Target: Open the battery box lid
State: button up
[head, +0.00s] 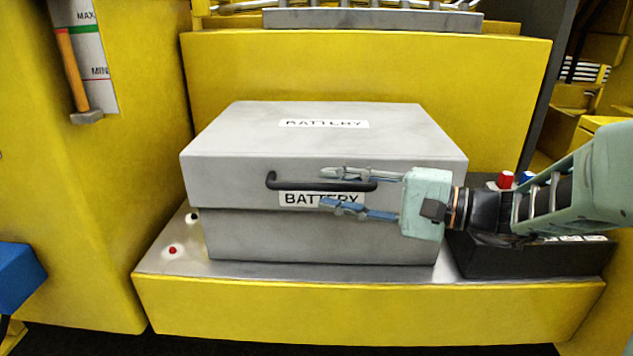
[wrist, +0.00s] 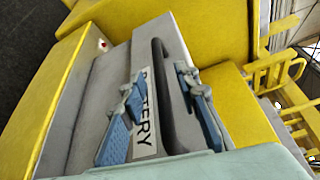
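The grey battery box (head: 320,240) stands on a yellow ledge in the head view, and its lid (head: 230,140) is down on it. A black bar handle (head: 290,182) runs across the lid's front, above a BATTERY label. My gripper (head: 325,189) reaches in from the right at the box front, its fingers apart, one above and one below the right part of the handle. In the wrist view the handle (wrist: 168,95) lies between the spread fingers of my gripper (wrist: 160,82). I cannot tell whether either finger touches it.
A black battery (head: 530,258) with a red cap (head: 506,180) and a blue one stands right of the box, beneath my arm. A yellow wall rises behind the box. A level gauge (head: 88,60) is on the left panel. A blue block (head: 18,277) is at far left.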

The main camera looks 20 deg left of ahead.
jog(key=shift+w+a+f, duration=0.1)
jog(key=shift+w+a, duration=0.05)
jog(key=shift+a, duration=0.8)
jog(key=shift+w+a+f, duration=0.1)
jog(key=shift+w+a, duration=0.05)
jog(key=shift+a, duration=0.8)
grip_shut()
jog(key=shift+r, duration=0.1)
